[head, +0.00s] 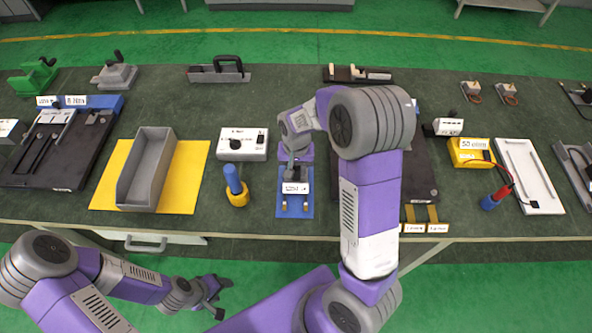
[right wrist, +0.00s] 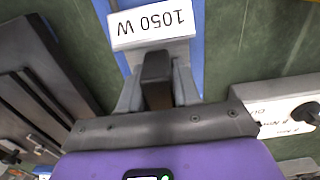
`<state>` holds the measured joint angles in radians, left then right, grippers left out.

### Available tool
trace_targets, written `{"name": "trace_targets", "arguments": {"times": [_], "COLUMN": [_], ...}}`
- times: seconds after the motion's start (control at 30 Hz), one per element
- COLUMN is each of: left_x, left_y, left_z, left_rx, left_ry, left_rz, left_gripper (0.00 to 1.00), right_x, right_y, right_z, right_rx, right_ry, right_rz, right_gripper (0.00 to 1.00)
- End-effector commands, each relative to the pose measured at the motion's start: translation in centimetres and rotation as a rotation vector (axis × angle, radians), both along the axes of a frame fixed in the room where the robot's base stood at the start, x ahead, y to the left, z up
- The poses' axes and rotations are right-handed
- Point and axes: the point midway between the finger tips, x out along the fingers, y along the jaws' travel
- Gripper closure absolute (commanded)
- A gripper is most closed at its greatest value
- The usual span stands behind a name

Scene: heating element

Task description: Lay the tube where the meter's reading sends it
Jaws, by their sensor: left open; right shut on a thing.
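The yellow meter (head: 469,153) stands at the right of the bench with a white display that seems to show 50 and an ohm unit. Red and black leads run from it to a white plate (head: 528,175). My right gripper (head: 296,172) is shut on a dark handle (right wrist: 155,78) of a block with a white label (right wrist: 152,24) reading 1050 W. That block is over a blue pad (head: 295,211) at the bench's middle front. My left gripper (head: 213,296) is open and empty, low in front of the bench. I cannot clearly make out the tube.
A grey trough (head: 126,186) lies on a yellow mat (head: 188,180). A blue-handled tool (head: 235,183) in a yellow base and a white switch box (head: 242,144) stand beside it. A black fixture (head: 45,158) is at left. My right arm hides part of a dark panel (head: 418,165).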

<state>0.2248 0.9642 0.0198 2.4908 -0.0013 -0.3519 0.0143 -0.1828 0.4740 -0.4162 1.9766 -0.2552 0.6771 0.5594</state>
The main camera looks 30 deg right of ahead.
Motion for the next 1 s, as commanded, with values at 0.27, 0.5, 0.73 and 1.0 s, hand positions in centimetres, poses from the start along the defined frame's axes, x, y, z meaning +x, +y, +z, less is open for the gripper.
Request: {"name": "trace_targets", "arguments": {"times": [0.27, 0.5, 0.73, 1.0], "left_x": [0.0, 0.0, 0.0, 0.0], "left_y": [0.0, 0.0, 0.0, 0.0], "left_z": [-0.1, -0.3, -0.3, 0.3], "left_rx": [0.0, 0.0, 0.0, 0.0], "left_ry": [0.0, 0.0, 0.0, 0.0], "left_rz": [0.0, 0.0, 0.0, 0.0], "left_gripper": [0.45, 0.45, 0.45, 0.45], "right_x": [0.1, 0.0, 0.0, 0.1], "right_y": [0.0, 0.0, 0.0, 0.0], "right_z": [-0.3, -0.6, -0.6, 1.1], "right_rx": [0.001, 0.0, 0.0, 0.0], "right_ry": [-0.003, -0.001, -0.001, -0.005], "right_rz": [0.0, 0.0, 0.0, 0.0], "right_gripper": [1.0, 0.49, 0.42, 0.42]}}
